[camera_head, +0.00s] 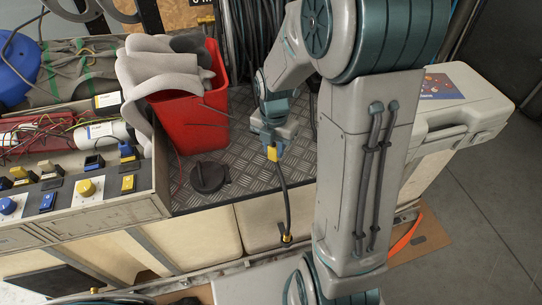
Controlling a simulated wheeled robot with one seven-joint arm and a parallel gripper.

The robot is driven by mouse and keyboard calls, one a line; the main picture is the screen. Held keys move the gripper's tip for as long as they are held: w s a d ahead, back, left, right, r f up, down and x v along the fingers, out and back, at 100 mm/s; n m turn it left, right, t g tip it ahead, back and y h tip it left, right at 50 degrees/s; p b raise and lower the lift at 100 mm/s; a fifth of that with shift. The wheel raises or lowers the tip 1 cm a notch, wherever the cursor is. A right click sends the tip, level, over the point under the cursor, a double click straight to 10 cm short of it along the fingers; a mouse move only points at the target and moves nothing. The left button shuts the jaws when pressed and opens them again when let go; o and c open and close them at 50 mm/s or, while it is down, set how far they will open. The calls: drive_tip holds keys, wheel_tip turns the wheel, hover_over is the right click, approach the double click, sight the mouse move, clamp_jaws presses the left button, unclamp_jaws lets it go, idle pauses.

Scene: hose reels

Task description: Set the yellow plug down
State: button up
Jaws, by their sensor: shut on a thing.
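The yellow plug (273,154) is small, with a dark cable (286,195) hanging from it. My gripper (272,143) points down and is shut on the plug, in front of the red bin and to its right. The plug is over the grey tread-plate surface (235,168); I cannot tell its exact height above it. The cable hangs down past the front edge of this surface. A second yellow piece (286,239) shows at the cable's lower end. The gripper hides the upper part of the plug.
A round black lid (208,177) lies in front of the bin. A switch panel (95,190) is at left. A grey case (455,100) is at right. Bare tread plate lies around the lid.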

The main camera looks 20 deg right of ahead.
sight(271, 156)
drive_tip(key=shift+w+a+f, duration=0.35)
drive_tip(key=shift+f+b, duration=0.3)
drive_tip(key=shift+f, duration=1.6)
drive_tip(key=shift+f, duration=0.2)
drive_tip(key=o, duration=1)
drive_tip(key=shift+r, duration=0.15)
